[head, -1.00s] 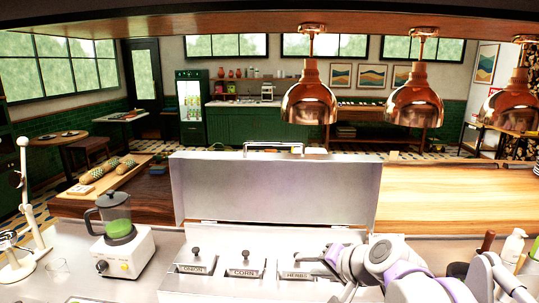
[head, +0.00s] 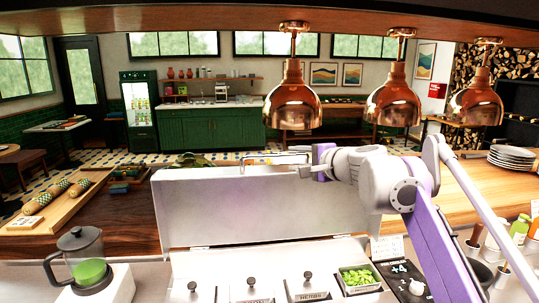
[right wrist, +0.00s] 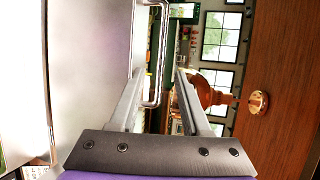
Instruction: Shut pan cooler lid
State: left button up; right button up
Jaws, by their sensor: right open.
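The pan cooler lid (head: 240,208) stands open and upright behind the row of pans. Its metal bar handle (head: 275,157) is at the top edge, and it also shows in the right wrist view (right wrist: 153,98). My right gripper (head: 306,172) is open at the lid's top edge, by the right end of the handle. In the right wrist view its two fingers (right wrist: 162,78) point toward the handle, which appears between them. I cannot tell whether the bar is inside the jaws. The lid's face (right wrist: 85,70) fills the left of that view. My left gripper is not in view.
Lidded pans (head: 252,288) and an open pan of green pieces (head: 357,278) lie below the lid. Copper lamps (head: 293,102) hang above the wooden counter behind. Plates (head: 512,156) and bottles (head: 519,229) are at right.

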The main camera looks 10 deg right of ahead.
aim_at(278, 156)
jog(key=p+x, duration=0.1)
jog(key=x, duration=0.9)
jog(key=shift+w, duration=0.3)
jog(key=shift+c, duration=0.3)
grip_shut()
dwell(0.8)
